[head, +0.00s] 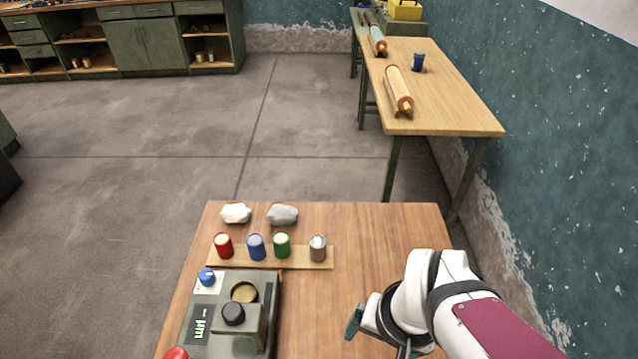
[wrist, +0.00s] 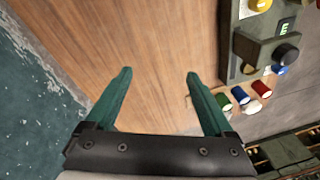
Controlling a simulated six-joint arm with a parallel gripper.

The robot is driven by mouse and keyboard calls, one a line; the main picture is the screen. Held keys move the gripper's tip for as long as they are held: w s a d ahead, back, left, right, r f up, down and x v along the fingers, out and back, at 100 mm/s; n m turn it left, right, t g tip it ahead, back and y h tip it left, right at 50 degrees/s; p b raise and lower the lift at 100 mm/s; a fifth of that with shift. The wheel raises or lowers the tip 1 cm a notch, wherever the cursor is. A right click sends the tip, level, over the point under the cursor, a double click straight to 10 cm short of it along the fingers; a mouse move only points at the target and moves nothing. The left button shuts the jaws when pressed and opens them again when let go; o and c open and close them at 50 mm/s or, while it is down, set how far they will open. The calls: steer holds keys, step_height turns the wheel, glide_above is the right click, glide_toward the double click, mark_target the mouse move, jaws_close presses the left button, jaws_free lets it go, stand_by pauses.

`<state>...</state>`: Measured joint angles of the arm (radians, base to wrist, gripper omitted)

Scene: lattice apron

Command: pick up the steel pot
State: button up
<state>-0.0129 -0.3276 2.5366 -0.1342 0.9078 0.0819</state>
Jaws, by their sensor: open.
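The steel pot (head: 318,249) is a small grey-brown metal cylinder. It stands upright at the right end of a pale wooden strip (head: 326,264) on the table in the head view. My gripper (head: 378,338) is nearer the camera and to the right of the pot, apart from it. In the wrist view my gripper (wrist: 158,75) has its two green fingers spread wide, with only bare tabletop between them. The steel pot is not clearly seen there; the right finger probably covers it.
Red (head: 223,246), blue (head: 256,247) and green (head: 282,246) pots stand left of the steel pot. A grey device (head: 262,285) with knobs sits front left. The table's right side (head: 390,230) is clear.

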mark_target(320, 248)
steer(key=w+a+f+n+t, duration=0.1)
steer(key=w+f+n+t, duration=0.2)
steer(key=w, duration=0.6)
steer(key=w+f+t, duration=0.3)
steer(key=w+f, duration=0.2)
steer(key=w, duration=0.4)
steer(key=w+a+f+n+t+y, duration=0.1)
steer(key=a, duration=0.1)
steer(key=w+a+f+n+t+y, duration=0.1)
steer(key=w+a+f+n+t, duration=0.1)
steer(key=w+a+f+n+t+y, duration=0.1)
steer(key=a+f+t, duration=0.1)
steer(key=shift+w+f+n, duration=0.1)
steer(key=shift+w+n, duration=0.2)
steer(key=x, duration=0.7)
steer(key=shift+w+a, duration=0.15)
steer(key=shift+a, duration=0.05)
jaws_close()
